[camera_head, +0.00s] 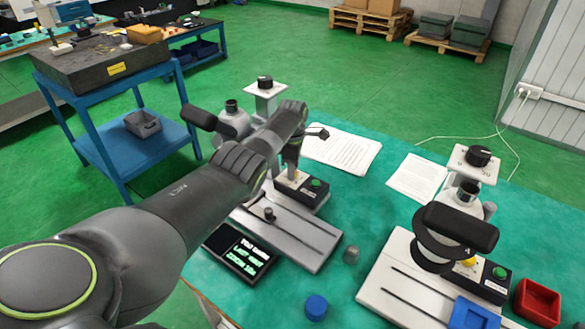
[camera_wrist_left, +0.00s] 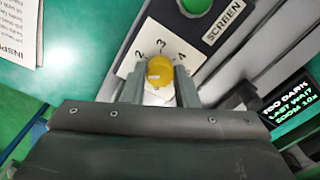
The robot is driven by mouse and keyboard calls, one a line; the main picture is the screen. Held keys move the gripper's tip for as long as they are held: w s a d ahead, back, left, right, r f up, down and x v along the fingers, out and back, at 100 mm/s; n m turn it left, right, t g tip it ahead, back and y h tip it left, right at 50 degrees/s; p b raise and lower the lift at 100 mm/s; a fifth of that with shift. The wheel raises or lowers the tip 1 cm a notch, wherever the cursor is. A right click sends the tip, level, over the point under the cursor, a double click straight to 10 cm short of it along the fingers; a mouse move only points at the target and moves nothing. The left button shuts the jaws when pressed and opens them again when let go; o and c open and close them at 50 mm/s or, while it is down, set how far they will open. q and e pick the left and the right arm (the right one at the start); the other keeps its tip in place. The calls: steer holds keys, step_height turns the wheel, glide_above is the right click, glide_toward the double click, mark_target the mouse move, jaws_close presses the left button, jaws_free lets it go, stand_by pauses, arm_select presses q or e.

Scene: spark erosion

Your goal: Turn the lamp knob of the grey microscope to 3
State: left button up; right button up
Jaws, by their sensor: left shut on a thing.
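The grey microscope (camera_head: 300,232) stands on the left of the teal bench, partly hidden behind my left arm. Its black lamp box (camera_head: 308,193) has a green button (camera_head: 316,183), which also shows in the left wrist view (camera_wrist_left: 195,5). The yellow lamp knob (camera_wrist_left: 160,69) sits on a white dial with 2, 3 and 4 around it. The 3 is just above the knob. My left gripper (camera_wrist_left: 159,82) has one finger on each side of the knob and is shut on it. In the head view the left gripper (camera_head: 291,165) hides the knob. I cannot tell where its pointer stands.
A display (camera_head: 240,252) in front reads "TOO DARK", "LAST WAIT", "ZOOM 10x". A second, white microscope (camera_head: 392,285) stands to the right, with a red bin (camera_head: 537,302) and a blue tray (camera_head: 472,314). A blue cap (camera_head: 316,307) lies in front. Paper sheets (camera_head: 341,150) lie behind.

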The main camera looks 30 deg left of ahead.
arm_select(q)
steer(key=m, duration=0.6)
steer(key=shift+p, duration=0.4)
steer(key=m, duration=0.6)
steer(key=shift+m, duration=0.4)
steer(key=o, duration=1)
steer(key=shift+r+p, duration=0.35)
steer(key=shift+r, duration=0.15)
step_height(320, 180, up, 4)
steer(key=shift+w+f+p, duration=0.1)
steer(key=shift+f+p, duration=0.05)
steer(key=shift+p, duration=0.55)
step_height(320, 180, up, 7)
steer(key=shift+r+b, duration=0.2)
steer(key=shift+b, duration=0.1)
